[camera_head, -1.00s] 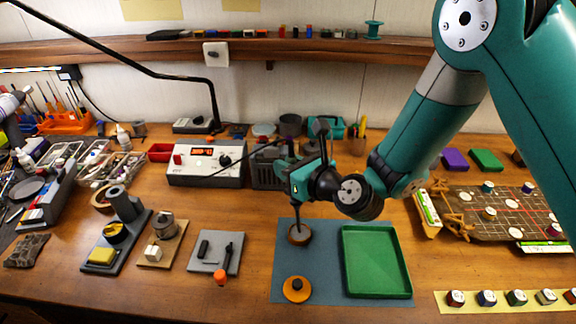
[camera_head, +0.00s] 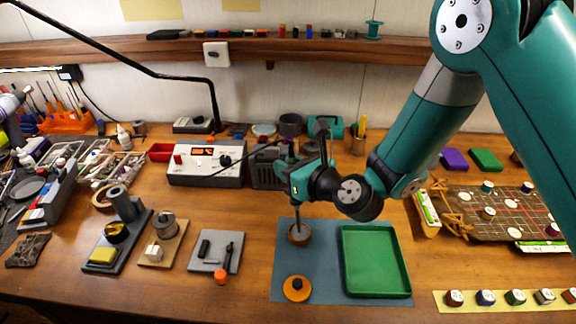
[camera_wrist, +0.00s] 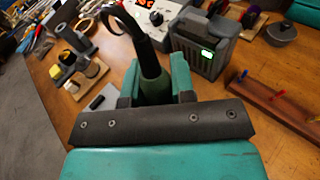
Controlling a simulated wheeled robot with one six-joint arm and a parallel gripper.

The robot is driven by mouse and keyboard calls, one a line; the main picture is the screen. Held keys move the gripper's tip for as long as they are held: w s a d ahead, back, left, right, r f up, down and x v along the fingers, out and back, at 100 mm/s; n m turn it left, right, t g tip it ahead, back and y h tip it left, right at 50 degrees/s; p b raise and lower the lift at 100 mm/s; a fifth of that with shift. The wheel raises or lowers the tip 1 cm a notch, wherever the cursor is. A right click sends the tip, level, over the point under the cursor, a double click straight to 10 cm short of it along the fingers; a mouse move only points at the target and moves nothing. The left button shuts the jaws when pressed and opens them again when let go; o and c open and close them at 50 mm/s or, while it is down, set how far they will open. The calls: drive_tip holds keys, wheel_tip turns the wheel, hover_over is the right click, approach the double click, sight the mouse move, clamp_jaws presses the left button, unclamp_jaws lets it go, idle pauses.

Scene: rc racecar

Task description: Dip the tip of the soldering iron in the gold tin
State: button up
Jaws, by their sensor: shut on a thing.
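My gripper (camera_head: 296,183) is shut on the soldering iron (camera_head: 298,217), whose thin shaft points down below it. The small round gold-brown tin (camera_head: 306,238) sits open on the blue-grey mat (camera_head: 330,266). The iron's lower end is at the tin's opening. I cannot tell whether the tip touches what is inside. An orange disc with a dark knob (camera_head: 297,289), like a lid, lies in front of the tin.
A green tray (camera_head: 376,289) lies just right of the tin. The soldering station (camera_head: 206,166) stands behind left, with a thin dark cable running toward my gripper. A grey plate with small tools (camera_head: 212,263) lies to the left. Paint pots (camera_head: 486,297) line the front right.

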idle(0.3)
wheel_tip(320, 180, up, 6)
drive_tip(key=p, duration=0.7)
drive_tip(key=shift+r, duration=0.1)
drive_tip(key=shift+s, duration=0.1)
idle(0.3)
